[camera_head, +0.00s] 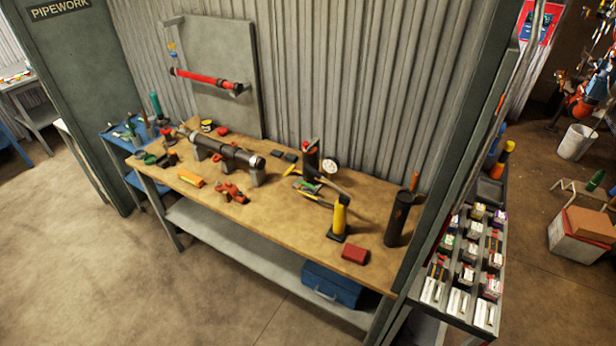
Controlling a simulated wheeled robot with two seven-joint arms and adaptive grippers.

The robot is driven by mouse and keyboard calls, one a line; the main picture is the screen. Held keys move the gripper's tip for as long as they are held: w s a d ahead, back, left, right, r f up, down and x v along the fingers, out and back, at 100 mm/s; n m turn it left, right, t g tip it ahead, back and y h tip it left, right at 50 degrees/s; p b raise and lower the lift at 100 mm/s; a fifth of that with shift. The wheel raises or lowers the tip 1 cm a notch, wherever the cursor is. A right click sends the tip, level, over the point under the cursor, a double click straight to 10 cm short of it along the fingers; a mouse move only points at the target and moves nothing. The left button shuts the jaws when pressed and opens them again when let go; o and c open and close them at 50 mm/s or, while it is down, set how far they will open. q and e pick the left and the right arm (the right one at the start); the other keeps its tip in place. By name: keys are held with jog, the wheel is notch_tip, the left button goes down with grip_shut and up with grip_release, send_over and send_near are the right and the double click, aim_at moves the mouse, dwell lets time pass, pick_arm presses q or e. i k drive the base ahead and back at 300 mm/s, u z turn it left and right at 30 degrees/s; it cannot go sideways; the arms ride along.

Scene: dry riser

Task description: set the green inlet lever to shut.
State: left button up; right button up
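I cannot clearly pick out the green inlet lever at this distance. A small green piece (307,186) lies among tools on the right half of the workbench (270,218). A dark green piece (150,158) is near the bench's left end. A dark and grey pipe assembly (235,156) lies along the back of the bench on grey supports. A red pipe (205,79) is mounted on the grey panel (222,45) behind it. Neither of my grippers is in view.
A yellow and black upright tool (339,217), a dark cylinder (399,218) and a red block (355,254) stand at the bench's right. A blue toolbox (331,286) sits on the lower shelf. Dark posts flank the bench. The floor in front (120,270) is clear.

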aim_at(302, 183)
jog(key=u, duration=0.55)
jog(key=i, duration=0.6)
jog(key=u, duration=0.65)
jog(key=i, duration=0.7)
jog(key=z, duration=0.1)
